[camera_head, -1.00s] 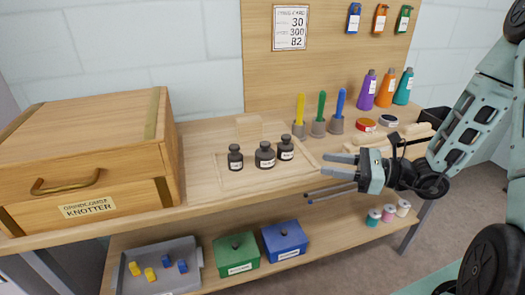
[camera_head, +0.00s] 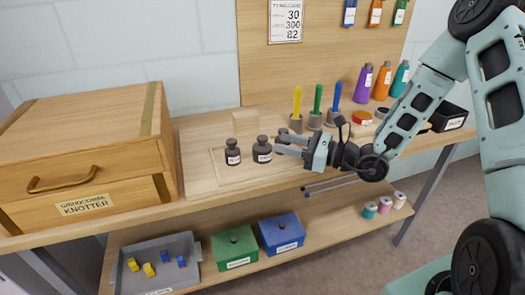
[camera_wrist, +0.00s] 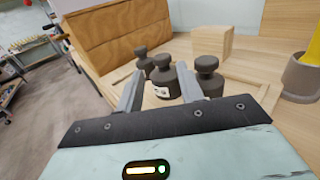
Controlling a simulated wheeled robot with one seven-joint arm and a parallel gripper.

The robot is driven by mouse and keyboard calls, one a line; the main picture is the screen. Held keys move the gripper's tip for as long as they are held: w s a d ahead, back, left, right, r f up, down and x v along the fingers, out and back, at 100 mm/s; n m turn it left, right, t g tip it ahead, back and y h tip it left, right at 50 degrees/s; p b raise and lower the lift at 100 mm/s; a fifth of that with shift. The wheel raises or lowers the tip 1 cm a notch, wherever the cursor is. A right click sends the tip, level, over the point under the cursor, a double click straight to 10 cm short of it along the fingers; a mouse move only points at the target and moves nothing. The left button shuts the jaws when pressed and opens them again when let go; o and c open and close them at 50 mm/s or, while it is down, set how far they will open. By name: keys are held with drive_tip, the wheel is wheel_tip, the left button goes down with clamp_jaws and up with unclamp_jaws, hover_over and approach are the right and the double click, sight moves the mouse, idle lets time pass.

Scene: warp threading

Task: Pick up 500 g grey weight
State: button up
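Three dark grey knobbed weights stand on a shallow wooden tray (camera_head: 219,174); their labels are too small to read, so I cannot tell which is 500 g. In the head view I see the left weight (camera_head: 233,153) and the middle weight (camera_head: 262,150); the right one is mostly hidden behind my gripper (camera_head: 279,145). My gripper is open and empty, just right of the middle weight. In the wrist view the middle weight (camera_wrist: 165,78) appears between the fingertips (camera_wrist: 160,92), the right weight (camera_wrist: 208,76) is by the right finger, and the left weight (camera_wrist: 143,62) is farther off.
A wooden knotter box (camera_head: 85,150) fills the bench's left. A wooden block (camera_head: 245,121) stands behind the weights. Tools with yellow, green and blue handles (camera_head: 316,105) stand behind my gripper. The lower shelf holds a grey tray (camera_head: 190,270), a green box (camera_head: 234,248) and a blue box (camera_head: 282,235).

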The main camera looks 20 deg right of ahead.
sight(266, 138)
drive_tip(key=x, duration=0.4)
drive_tip(key=shift+w+a, duration=0.25)
drive_tip(key=shift+w, duration=0.1)
clamp_jaws()
